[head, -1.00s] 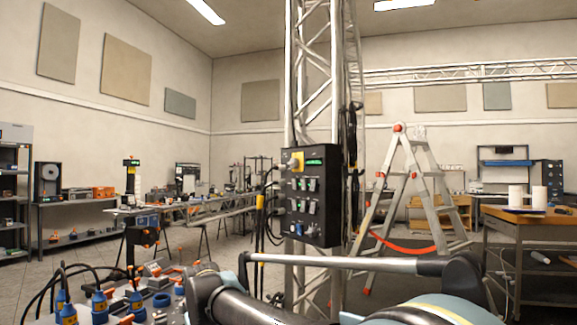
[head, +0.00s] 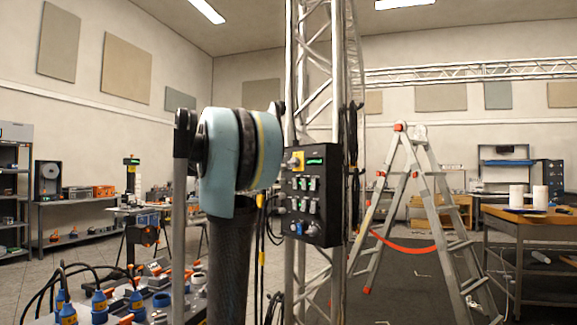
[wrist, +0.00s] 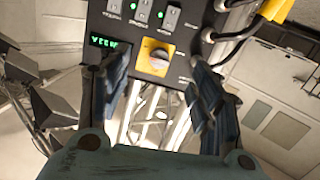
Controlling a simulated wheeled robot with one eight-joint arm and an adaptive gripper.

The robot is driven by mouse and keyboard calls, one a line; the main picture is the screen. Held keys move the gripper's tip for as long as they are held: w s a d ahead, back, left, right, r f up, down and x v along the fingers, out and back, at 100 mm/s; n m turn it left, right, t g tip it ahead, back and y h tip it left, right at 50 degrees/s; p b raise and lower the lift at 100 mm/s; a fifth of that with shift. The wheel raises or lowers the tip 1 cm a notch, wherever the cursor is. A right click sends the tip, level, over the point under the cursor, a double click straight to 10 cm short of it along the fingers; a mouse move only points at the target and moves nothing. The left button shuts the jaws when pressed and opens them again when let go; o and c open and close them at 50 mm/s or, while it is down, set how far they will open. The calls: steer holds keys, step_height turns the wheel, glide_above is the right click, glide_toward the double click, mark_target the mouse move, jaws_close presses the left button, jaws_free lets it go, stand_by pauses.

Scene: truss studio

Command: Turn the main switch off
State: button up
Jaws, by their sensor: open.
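The main switch is a rotary knob on a yellow square plate, near the upper left corner of a black control box (head: 318,225) on the truss tower. In the wrist view, which shows the box upside down, the main switch (wrist: 155,58) lies between the fingers of my gripper (wrist: 157,68). The fingers are spread open, one on each side of the yellow plate, with nothing held. I cannot tell whether they touch the box or which way the knob points. In the head view my arm hides most or all of my gripper beside the main switch (head: 296,162).
A green-lit display (wrist: 108,41) sits beside the plate, with several rocker switches (wrist: 171,18) below it on the box. Cables and a yellow connector (wrist: 277,10) are at the box's side. A stepladder (head: 400,200) stands right of the tower; a cluttered bench is at lower left.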

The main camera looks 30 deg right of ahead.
step_height(320, 180, up, 3)
steer(key=w+m, duration=0.1)
steer(key=w, duration=0.1)
steer(key=h, duration=0.1)
glide_toward(295, 162)
steer(key=w+d, duration=0.3)
steer(key=d, duration=0.6)
steer(key=shift+w+r, duration=0.2)
steer(key=shift+a, duration=0.1)
